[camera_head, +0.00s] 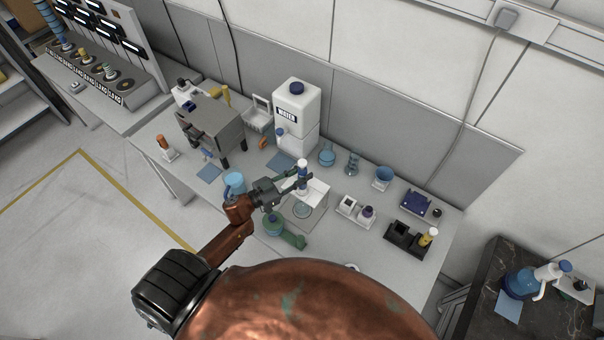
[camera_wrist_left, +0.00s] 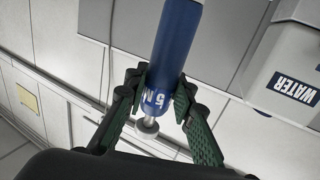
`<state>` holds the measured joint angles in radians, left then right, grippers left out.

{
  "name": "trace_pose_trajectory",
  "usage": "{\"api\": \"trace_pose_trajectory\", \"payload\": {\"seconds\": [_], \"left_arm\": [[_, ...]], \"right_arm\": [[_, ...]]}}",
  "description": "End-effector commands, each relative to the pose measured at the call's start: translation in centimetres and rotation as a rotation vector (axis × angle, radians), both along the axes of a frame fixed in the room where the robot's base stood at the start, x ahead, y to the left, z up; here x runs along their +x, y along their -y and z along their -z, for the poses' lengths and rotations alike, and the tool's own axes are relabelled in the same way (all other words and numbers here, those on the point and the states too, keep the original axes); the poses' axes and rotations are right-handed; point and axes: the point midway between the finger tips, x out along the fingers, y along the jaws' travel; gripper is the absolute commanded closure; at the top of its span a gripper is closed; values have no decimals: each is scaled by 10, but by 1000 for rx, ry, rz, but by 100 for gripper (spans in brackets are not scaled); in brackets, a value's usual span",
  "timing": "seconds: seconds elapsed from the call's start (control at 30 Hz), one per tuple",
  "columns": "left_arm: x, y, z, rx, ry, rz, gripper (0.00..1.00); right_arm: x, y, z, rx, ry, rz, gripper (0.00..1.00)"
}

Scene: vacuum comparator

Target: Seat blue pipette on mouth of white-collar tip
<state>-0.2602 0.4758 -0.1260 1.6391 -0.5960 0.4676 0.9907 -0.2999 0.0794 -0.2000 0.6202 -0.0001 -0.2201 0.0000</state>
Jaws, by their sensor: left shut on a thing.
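The blue pipette (camera_wrist_left: 176,45) fills the upper middle of the left wrist view, with white lettering and a round metallic knob at its near end. My left gripper (camera_wrist_left: 160,95) is shut on it, one finger on each side. In the head view my left gripper (camera_head: 300,185) is over the bench, by the white instrument with a round pan. A small white-and-blue shape (camera_head: 303,167) shows at its fingertips. I cannot make out the white-collar tip for sure; the pipette's far end is out of the wrist view. My right gripper is not in view.
A white water container (camera_head: 297,105) stands behind the gripper. A green object (camera_head: 293,240) lies in front, beside the white instrument (camera_head: 312,215). A blue cup (camera_head: 382,177), a blue rack (camera_head: 415,203) and a black holder (camera_head: 402,238) stand to the right. A grey box (camera_head: 213,120) is at left.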

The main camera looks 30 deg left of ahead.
Motion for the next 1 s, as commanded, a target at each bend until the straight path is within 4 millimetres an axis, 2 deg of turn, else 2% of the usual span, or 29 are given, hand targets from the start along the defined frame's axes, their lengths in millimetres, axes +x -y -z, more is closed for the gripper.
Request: {"api": "trace_pose_trajectory", "payload": {"seconds": [0.17,0.2,0.5,1.0], "left_arm": [[-1,0,4,0,-7,-1,100],[-1,0,4,0,-7,-1,76],[-1,0,3,0,-4,-1,56],[-1,0,2,0,-3,0,56]], "right_arm": [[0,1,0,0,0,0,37],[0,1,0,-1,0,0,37],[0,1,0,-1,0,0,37],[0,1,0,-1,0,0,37]]}}
